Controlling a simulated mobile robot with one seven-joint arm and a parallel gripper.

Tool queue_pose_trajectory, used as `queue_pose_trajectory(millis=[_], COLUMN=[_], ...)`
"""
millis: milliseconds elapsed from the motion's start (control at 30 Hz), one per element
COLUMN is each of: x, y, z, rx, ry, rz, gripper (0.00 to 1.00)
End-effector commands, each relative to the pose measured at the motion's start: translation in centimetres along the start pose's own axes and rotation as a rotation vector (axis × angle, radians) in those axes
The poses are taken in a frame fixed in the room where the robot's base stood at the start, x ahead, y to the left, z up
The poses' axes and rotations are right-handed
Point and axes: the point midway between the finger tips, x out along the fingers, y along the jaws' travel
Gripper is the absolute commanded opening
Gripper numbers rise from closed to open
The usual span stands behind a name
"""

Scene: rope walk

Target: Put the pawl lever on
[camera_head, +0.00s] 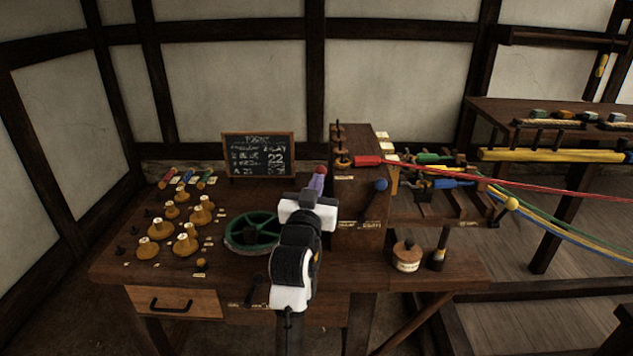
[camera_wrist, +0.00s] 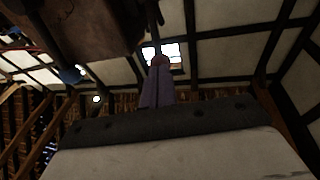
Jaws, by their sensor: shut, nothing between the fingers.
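A lever with a round blue knob (camera_head: 381,184) sticks out from the front of the wooden box (camera_head: 345,205); a small label sits below it. The blue knob also shows at the left of the wrist view (camera_wrist: 71,74). A yellow-knobbed lever (camera_head: 511,203) is farther right. I cannot read which one is the pawl lever. My gripper (camera_head: 319,174) is shut and empty, just left of the box and left of the blue knob. Its closed purple fingers fill the middle of the wrist view (camera_wrist: 157,80). My wrist hides part of the bench behind it.
A green wheel (camera_head: 252,232) lies left of my wrist, near several wooden bobbins (camera_head: 158,230). A chalkboard (camera_head: 258,155) stands behind. A lidded pot (camera_head: 407,257) stands front right. Red, green, blue and yellow strands run right from the box area.

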Motion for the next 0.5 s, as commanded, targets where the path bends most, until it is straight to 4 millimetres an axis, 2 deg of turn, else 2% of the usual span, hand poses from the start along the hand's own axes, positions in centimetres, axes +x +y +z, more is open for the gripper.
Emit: queue_pose_trajectory(millis=[267,500], x=[0.0,0.53], y=[0.0,-0.08], z=[-0.02,-0.86], rx=[0.0,-0.008], ry=[-0.001,-0.05], rz=[0.0,0.0], gripper=[0.0,0.0])
